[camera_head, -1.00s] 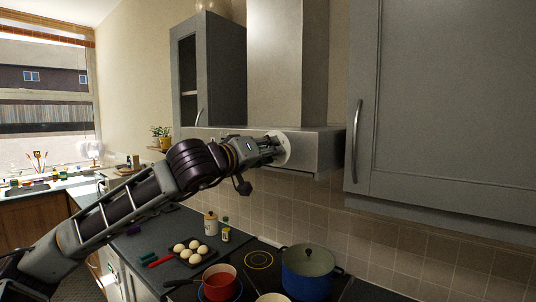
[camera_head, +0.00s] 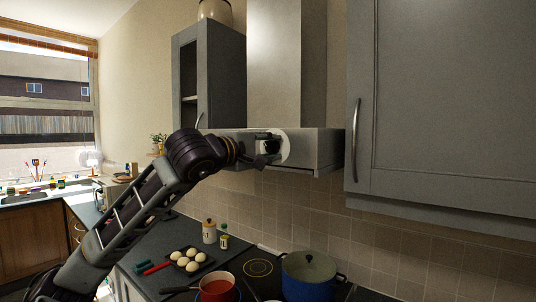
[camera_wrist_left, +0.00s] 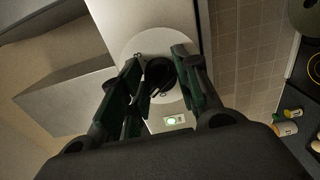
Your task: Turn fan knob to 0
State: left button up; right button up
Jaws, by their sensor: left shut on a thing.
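The range hood (camera_head: 318,148) has a round white dial plate (camera_head: 284,147) on its front. In the left wrist view, the black fan knob (camera_wrist_left: 160,74) sits at the middle of the white plate (camera_wrist_left: 135,47). My left gripper (camera_head: 270,146) is at the plate, and it also shows in the left wrist view (camera_wrist_left: 158,82). Its fingers are on either side of the knob and shut on it. A small lit green indicator (camera_wrist_left: 172,121) shows below the knob. The knob's number marks cannot be read. My right gripper is in no view.
Below the hood, a blue pot (camera_head: 308,276) and a red saucepan (camera_head: 217,288) stand on the black hob. A tray of eggs (camera_head: 188,260) and jars (camera_head: 209,231) are on the counter. Grey cabinets (camera_head: 450,110) flank the hood.

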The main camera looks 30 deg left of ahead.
pick_arm(q)
jog(key=n+b, duration=0.1)
jog(key=n, duration=0.2)
jog(key=shift+n, duration=0.3)
jog(key=n+b, duration=0.1)
jog(key=n, duration=0.2)
jog(key=shift+b, duration=0.4)
jog(key=shift+n, duration=0.7)
jog(key=shift+n+b, duration=0.3)
jog(key=shift+b, duration=0.05)
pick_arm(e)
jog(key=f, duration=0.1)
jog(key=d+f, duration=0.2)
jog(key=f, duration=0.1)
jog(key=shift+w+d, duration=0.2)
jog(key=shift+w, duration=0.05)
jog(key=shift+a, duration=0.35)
pick_arm(q)
jog(key=o, duration=1)
jog(key=shift+a, duration=0.1)
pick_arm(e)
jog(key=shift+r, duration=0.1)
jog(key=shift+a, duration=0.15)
